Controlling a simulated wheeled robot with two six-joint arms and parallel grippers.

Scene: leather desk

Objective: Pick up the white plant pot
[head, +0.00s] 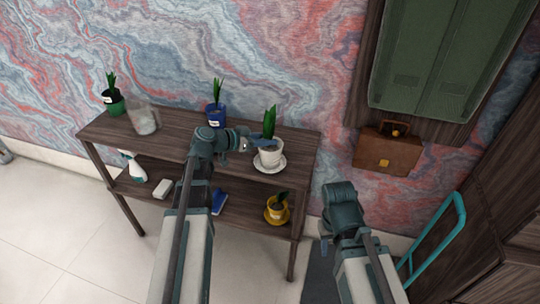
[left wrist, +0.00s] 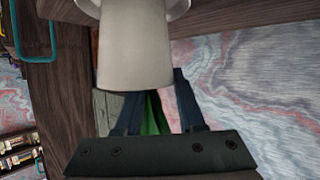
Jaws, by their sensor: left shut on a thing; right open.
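The white plant pot (head: 271,156) with a green plant is at the right end of the shelf's top board, over a white saucer (head: 282,168). I cannot tell whether it touches the saucer. My left gripper (head: 262,143) reaches it from the left and is shut on it near the rim. In the left wrist view the pot (left wrist: 135,50) appears upside down between the fingers (left wrist: 157,105), with green leaves partly hidden behind the gripper. My right gripper (head: 325,243) is open and empty, low to the right of the shelf.
The wooden shelf (head: 175,150) also holds a green pot (head: 113,103), a glass jug (head: 144,120) and a blue pot (head: 215,118). Below are a spray bottle (head: 134,168), a white block (head: 161,189), a blue item (head: 219,202) and a yellow pot (head: 277,210). A briefcase (head: 388,153) is at right.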

